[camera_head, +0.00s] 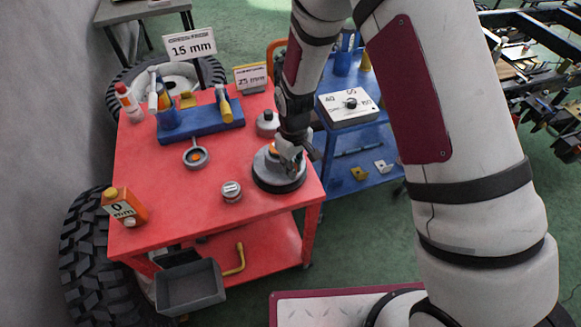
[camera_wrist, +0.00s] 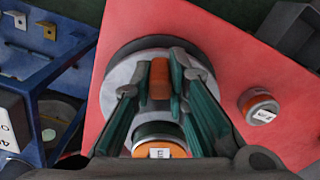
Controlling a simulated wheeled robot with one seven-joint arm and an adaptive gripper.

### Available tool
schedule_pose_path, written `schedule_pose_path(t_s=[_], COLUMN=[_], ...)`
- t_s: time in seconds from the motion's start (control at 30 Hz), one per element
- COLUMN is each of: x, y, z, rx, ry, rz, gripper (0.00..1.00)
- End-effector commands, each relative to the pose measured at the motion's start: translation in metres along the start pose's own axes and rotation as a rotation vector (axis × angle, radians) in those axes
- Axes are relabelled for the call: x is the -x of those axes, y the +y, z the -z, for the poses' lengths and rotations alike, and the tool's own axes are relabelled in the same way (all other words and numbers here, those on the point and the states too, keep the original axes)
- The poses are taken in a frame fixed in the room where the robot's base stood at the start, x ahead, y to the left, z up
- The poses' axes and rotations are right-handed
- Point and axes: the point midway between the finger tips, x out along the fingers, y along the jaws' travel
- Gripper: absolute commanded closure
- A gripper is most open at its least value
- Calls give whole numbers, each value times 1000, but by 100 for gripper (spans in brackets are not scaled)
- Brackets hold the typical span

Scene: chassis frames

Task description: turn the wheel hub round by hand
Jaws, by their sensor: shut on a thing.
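The wheel hub (camera_head: 264,168) is a round grey disc on a black base, standing at the right front of the red table. In the wrist view the hub (camera_wrist: 122,72) lies below my fingers. My gripper (camera_head: 285,158) is over the hub in the head view. In the wrist view my gripper (camera_wrist: 160,76) has its two fingertips closed on an orange-brown block (camera_wrist: 160,80) that stands up on the hub. An orange and dark cylinder with a white label (camera_wrist: 160,142) shows between the fingers, nearer the wrist. The fingers hide parts of the hub.
The red table (camera_head: 180,210) carries a blue tool block (camera_head: 200,122), a small labelled tin (camera_head: 231,192), an orange bottle (camera_head: 125,207) and a ring tool (camera_head: 195,155). A blue cart (camera_head: 345,145) stands close on the right. The table front is mostly clear.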

Motion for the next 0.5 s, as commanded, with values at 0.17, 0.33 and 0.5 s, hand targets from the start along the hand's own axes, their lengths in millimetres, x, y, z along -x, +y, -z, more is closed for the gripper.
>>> schedule_pose_path(t_s=[0.17,0.33,0.5], x=[-1,0,-1], y=[7,12,18], z=[0,2,3], rx=[87,171,255], ry=[-1,1,0], rz=[1,0,0], gripper=[100,100,100])
